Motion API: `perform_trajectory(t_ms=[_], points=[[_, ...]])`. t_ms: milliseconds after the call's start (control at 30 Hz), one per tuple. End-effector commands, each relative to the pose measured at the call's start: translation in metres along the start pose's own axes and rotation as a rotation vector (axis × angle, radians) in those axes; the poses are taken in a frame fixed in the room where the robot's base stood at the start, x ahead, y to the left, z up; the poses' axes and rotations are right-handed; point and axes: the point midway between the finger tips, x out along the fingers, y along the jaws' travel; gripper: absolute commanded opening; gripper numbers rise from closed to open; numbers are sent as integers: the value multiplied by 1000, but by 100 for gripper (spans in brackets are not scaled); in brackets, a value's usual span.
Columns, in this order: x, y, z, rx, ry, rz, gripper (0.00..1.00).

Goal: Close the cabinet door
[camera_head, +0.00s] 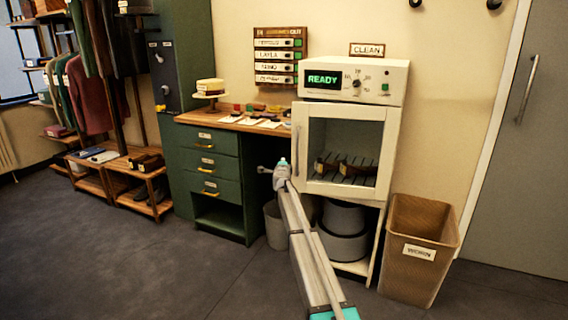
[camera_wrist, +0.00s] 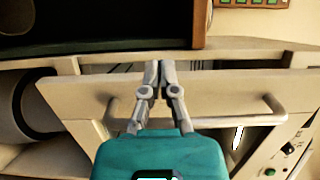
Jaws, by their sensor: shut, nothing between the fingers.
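The cabinet is a cream unit (camera_head: 399,80) with a green READY display on top. Its cream-framed glass door (camera_head: 343,190) has a bar handle (camera_head: 297,146) on the left side; several dark items show through the glass.
A green desk (camera_head: 210,145) with drawers stands left of the cabinet. A woven bin (camera_head: 415,280) stands to its right. Round grey containers (camera_head: 343,247) sit below the door. A grey room door (camera_head: 520,170) is at the far right. The floor (camera_head: 130,270) at the front left is clear.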

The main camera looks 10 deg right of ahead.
Motion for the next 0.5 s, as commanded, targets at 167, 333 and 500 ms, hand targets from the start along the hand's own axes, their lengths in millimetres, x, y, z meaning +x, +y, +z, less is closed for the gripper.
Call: perform_trajectory(t_ms=[167,333,500], points=[[-7,-1,2,-17,-20,-3,0],[-33,-2,14,-90,-105,-14,0],[-83,3,38,-236,-268,-17,0]])
